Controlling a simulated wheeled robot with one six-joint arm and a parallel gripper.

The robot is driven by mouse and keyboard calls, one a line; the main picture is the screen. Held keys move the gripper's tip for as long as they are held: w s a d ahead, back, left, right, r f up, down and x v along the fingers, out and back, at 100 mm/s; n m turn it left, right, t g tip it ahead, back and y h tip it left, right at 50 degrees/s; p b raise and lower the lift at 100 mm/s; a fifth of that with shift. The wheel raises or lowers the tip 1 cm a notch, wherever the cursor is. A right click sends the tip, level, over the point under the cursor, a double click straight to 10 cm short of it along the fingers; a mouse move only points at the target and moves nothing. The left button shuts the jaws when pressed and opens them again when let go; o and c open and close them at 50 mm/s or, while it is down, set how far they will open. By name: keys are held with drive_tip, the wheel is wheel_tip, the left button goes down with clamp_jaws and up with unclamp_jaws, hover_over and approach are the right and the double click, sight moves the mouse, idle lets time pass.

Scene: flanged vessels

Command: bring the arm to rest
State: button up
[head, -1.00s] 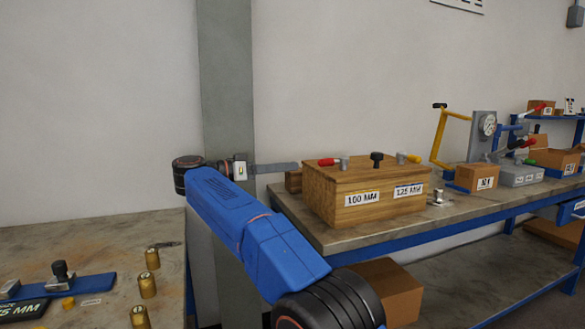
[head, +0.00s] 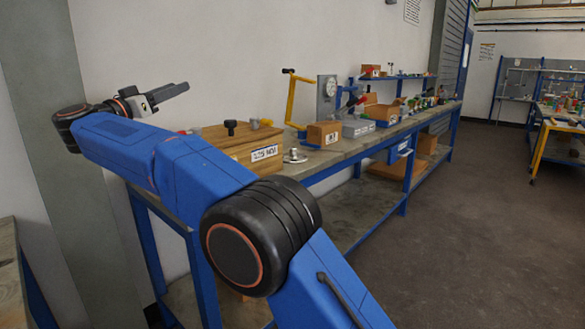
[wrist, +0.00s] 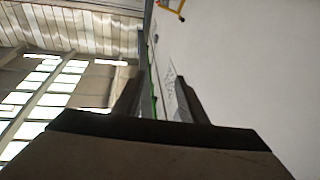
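My blue arm reaches from the lower middle to the upper left of the head view, raised in front of the bench. My gripper (head: 170,93) is at its far end, pointing right, above the wooden box (head: 215,140) in the picture. In the wrist view my gripper (wrist: 158,82) shows two dark fingers standing apart with nothing held between them. The arm hides part of the box and of the bench's left end.
A long blue-framed bench (head: 345,152) runs along the wall, carrying a yellow-handled device (head: 290,97), a gauge stand (head: 327,97) and cartons (head: 323,134). A grey pillar (head: 75,150) stands at left. The floor (head: 470,220) at right is clear.

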drive_tip(key=w+d+r+n+t+y, duration=0.3)
drive_tip(key=w+d+r+y, duration=0.1)
drive_tip(key=d+r, duration=0.25)
drive_tip(key=w+d+r+n+t+y, duration=0.2)
drive_tip(key=w+d+r+y, duration=0.15)
drive_tip(key=d+r, duration=0.35)
drive_tip(key=s+d+f+n+g+y, duration=0.2)
drive_tip(key=d+n+y, duration=0.1)
drive_tip(key=d+y, duration=0.3)
drive_tip(key=s+d+f+n+g+y, duration=0.1)
drive_tip(key=s+d+f+n+y, duration=0.15)
drive_tip(key=d, duration=0.55)
drive_tip(key=s+d+f+g, duration=0.4)
drive_tip(key=s+d+f, duration=0.55)
drive_tip(key=f, duration=0.25)
drive_tip(key=s+d+f+g, duration=0.4)
drive_tip(key=s+d+f, duration=0.4)
drive_tip(key=d+f, duration=0.3)
drive_tip(key=s+d+f+m+g+h, duration=0.1)
drive_tip(key=s+d+f+g+h, duration=0.1)
drive_tip(key=s+d+f, duration=0.3)
drive_tip(key=s+d+f+m+g+h, duration=0.1)
drive_tip(key=s+d+f, duration=0.4)
drive_tip(key=s+f, duration=0.8)
drive_tip(key=s+d+f+m+g+h, duration=0.2)
drive_tip(key=s+d+f+m+g, duration=0.1)
drive_tip(key=s+f, duration=0.6)
drive_tip(key=shift+s+d+g+h, duration=0.3)
drive_tip(key=shift+d+g, duration=0.3)
drive_tip(key=shift+d, duration=0.35)
